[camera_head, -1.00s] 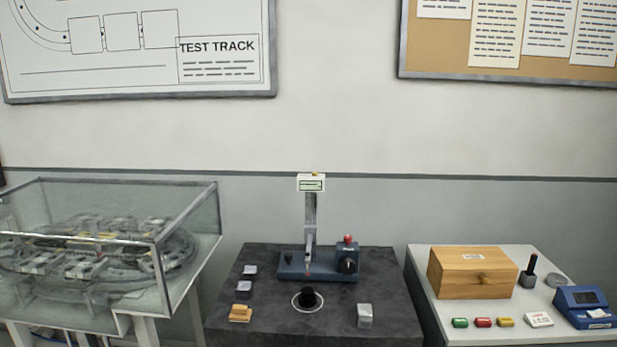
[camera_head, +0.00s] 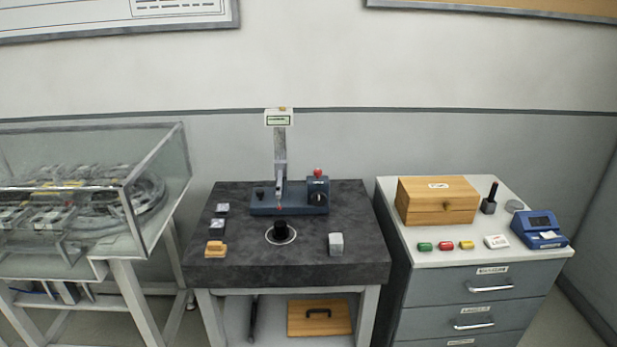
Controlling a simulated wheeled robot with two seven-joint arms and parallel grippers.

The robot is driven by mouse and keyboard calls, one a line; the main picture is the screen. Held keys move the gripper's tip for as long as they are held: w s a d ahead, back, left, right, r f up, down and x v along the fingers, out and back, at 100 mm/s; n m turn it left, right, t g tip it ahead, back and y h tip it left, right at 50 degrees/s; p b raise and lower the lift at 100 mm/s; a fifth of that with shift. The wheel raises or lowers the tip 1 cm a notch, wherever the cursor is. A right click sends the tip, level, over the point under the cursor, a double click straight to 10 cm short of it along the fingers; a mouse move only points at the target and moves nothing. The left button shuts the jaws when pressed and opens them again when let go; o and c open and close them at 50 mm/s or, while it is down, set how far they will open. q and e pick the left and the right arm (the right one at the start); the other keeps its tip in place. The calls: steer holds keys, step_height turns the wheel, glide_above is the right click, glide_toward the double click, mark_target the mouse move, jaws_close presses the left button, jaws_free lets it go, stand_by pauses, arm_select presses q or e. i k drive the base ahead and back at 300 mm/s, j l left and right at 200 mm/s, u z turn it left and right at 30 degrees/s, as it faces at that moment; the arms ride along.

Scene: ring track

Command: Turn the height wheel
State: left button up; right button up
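A blue measuring instrument (camera_head: 268,206) stands on the dark stone table (camera_head: 345,262). A grey column (camera_head: 280,150) rises from it with a small display (camera_head: 278,118) on top. At the right end of its base is a block with a dark round knob (camera_head: 317,197) facing me and a red button (camera_head: 318,172) above; which part is the height wheel is not labelled legibly. A black round piece (camera_head: 281,229) sits inside a white ring on the table in front of the instrument. Neither of my grippers is in view.
Small blocks (camera_head: 216,248) lie at the table's left and a grey block (camera_head: 336,243) at its right. A glass case (camera_head: 150,190) stands left. A drawer cabinet (camera_head: 470,262) at right carries a wooden box (camera_head: 437,200), coloured pieces and a blue device (camera_head: 540,229).

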mark_target(318, 198)
steer(key=i+j, duration=0.1)
steer(key=i, duration=0.4)
steer(key=i+j, duration=0.15)
steer(key=i, duration=0.35)
steer(key=i+j, duration=0.1)
steer(key=i, duration=0.35)
